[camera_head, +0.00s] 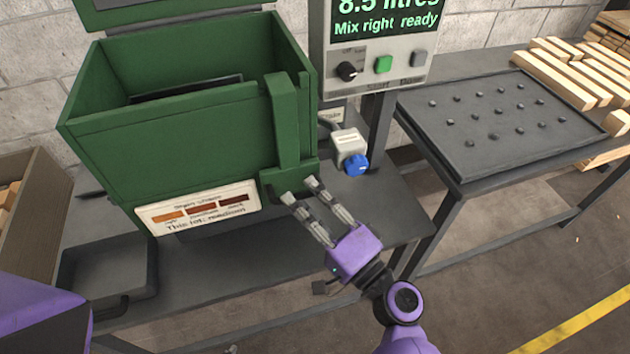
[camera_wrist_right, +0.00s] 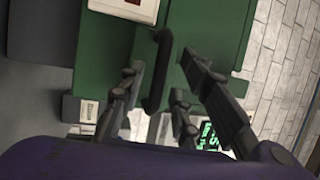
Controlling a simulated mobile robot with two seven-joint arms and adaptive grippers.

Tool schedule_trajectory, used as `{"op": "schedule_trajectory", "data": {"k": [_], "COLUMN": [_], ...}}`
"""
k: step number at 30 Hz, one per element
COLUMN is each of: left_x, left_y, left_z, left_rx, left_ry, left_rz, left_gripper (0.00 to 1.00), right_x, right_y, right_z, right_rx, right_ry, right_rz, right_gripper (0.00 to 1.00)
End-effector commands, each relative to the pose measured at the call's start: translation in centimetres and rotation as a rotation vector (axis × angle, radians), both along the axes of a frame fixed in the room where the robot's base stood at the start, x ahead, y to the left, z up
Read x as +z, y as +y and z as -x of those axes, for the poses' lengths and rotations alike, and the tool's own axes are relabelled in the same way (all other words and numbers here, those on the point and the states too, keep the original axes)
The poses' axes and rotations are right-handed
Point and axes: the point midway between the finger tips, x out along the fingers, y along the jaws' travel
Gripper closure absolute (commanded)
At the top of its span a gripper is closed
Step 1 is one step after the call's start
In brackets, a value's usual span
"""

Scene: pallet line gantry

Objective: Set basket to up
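A green open-topped tub (camera_head: 180,140) stands on the dark bench, with a dark flat edge (camera_head: 190,88) inside it that may be the basket. A vertical green cover (camera_head: 287,125) runs down its front right corner to a green block. My right gripper (camera_head: 300,190) is just in front of that block, with its fingers apart. In the right wrist view a black curved handle (camera_wrist_right: 157,75) on the green body lies between the spread fingers (camera_wrist_right: 165,75); I cannot tell whether they touch it. No basket position label is readable. My left gripper is out of view.
A control panel (camera_head: 378,50) with a black knob, green and grey buttons and a lit display stands behind right. A white box with a blue knob (camera_head: 356,164) is close right of my gripper. A grey tray (camera_head: 110,268) sits left; a studded table (camera_head: 500,115) stands right.

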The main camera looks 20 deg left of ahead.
Motion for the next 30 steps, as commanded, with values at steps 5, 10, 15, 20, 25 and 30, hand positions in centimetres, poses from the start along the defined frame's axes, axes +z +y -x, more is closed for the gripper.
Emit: {"op": "schedule_trajectory", "data": {"k": [5, 10, 15, 20, 25, 30], "left_x": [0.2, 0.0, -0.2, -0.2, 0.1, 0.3], "left_y": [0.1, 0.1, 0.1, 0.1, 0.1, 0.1], "left_z": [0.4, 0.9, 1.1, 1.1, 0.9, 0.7], "left_rx": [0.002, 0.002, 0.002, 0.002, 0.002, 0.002], "left_ry": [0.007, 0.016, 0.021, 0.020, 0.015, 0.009], "left_rz": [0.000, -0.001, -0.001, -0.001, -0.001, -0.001], "left_gripper": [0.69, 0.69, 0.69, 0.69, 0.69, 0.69], "right_x": [0.4, 0.3, 0.3, 0.3, 0.2, 0.2], "right_y": [1.5, 1.9, 1.8, 1.8, 1.8, 1.8], "right_z": [-1.0, -1.2, -1.2, -1.2, -1.2, -1.2], "right_rx": [-0.001, -0.002, -0.002, -0.002, -0.002, -0.002], "right_ry": [0.000, 0.002, 0.002, 0.002, 0.002, 0.002], "right_rz": [0.000, 0.001, 0.001, 0.001, 0.002, 0.003], "right_gripper": [0.70, 0.70, 0.71, 0.92, 1.00, 1.00]}}
